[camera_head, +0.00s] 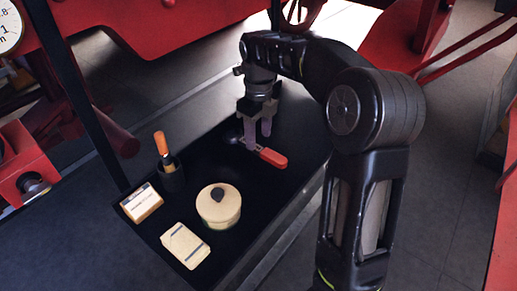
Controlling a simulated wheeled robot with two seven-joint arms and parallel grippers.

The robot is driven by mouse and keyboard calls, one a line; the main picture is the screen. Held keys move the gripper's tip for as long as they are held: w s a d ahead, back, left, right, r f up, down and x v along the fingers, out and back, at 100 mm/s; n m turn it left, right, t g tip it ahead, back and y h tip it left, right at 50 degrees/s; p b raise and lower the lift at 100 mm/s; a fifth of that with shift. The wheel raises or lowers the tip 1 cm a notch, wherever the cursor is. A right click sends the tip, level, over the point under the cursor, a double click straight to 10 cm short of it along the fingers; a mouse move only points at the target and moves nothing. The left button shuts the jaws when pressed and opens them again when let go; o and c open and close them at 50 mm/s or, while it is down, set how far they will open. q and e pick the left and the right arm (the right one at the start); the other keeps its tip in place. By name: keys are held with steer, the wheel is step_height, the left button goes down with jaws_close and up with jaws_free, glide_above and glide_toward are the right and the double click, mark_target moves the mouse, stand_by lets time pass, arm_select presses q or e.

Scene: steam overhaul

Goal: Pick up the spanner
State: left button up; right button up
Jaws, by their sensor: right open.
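The spanner (271,158) seems to be the tool with a red handle. It lies on the black tray (210,151), with its grey end reaching left toward about the tray's far edge. My right gripper (258,143) points down directly over the tool, its two fingers open at the tool's middle. The fingers hide part of it, and I cannot tell whether they touch it. My left gripper is not in view.
A cream round tin (219,207) with a dark knob, a cream card stack (185,246), a small labelled box (141,203) and a dark cup with an orange-handled tool (160,143) stand on the tray's near left. Red machinery (150,25) surrounds it.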

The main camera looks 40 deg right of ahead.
mark_target(258, 148)
step_height(258, 148, down, 4)
steer(key=shift+r, duration=0.2)
steer(key=shift+c, duration=0.3)
jaws_close()
stand_by(0.5)
steer(key=shift+r, duration=0.1)
stand_by(0.8)
